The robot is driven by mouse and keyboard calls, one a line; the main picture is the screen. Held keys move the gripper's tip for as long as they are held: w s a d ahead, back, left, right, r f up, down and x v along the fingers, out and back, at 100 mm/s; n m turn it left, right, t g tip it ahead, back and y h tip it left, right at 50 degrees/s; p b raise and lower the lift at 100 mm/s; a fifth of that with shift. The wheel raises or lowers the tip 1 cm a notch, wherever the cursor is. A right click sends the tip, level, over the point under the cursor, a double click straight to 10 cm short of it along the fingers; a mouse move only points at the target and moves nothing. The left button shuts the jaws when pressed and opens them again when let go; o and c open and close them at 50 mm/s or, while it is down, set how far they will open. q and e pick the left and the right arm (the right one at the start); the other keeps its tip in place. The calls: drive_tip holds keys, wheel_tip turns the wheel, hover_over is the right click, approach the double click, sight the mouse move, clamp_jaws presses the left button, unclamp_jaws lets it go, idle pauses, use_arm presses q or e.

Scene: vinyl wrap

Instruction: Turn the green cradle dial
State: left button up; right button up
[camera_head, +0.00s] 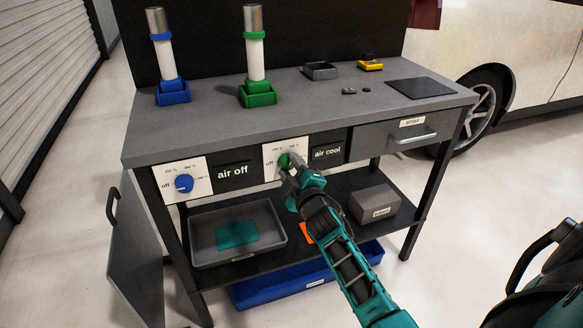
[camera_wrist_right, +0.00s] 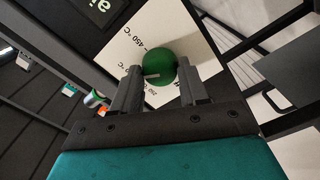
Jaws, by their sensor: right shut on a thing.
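The green dial (camera_head: 284,160) sits on a white panel (camera_head: 270,153) on the bench front, next to a black label reading "air cool" (camera_head: 327,152). My right gripper (camera_head: 290,168) reaches it from the front and hides part of it. In the right wrist view the green dial (camera_wrist_right: 160,80) is a round knob between the two fingers of my right gripper (camera_wrist_right: 160,88), which is shut on it. The green cradle (camera_head: 258,94) stands on the bench top holding a white and metal tool. My left gripper is not in view.
A blue cradle (camera_head: 173,92) stands on the bench top. Below are a grey tray (camera_head: 280,243), a grey box (camera_head: 375,205) and a blue bin (camera_head: 250,293). A cabinet door (camera_head: 135,250) hangs open at left.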

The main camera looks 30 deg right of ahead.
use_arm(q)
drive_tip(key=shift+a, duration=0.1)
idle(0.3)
use_arm(e)
drive_tip(key=o, duration=1.1)
drive_tip(key=shift+c, duration=0.2)
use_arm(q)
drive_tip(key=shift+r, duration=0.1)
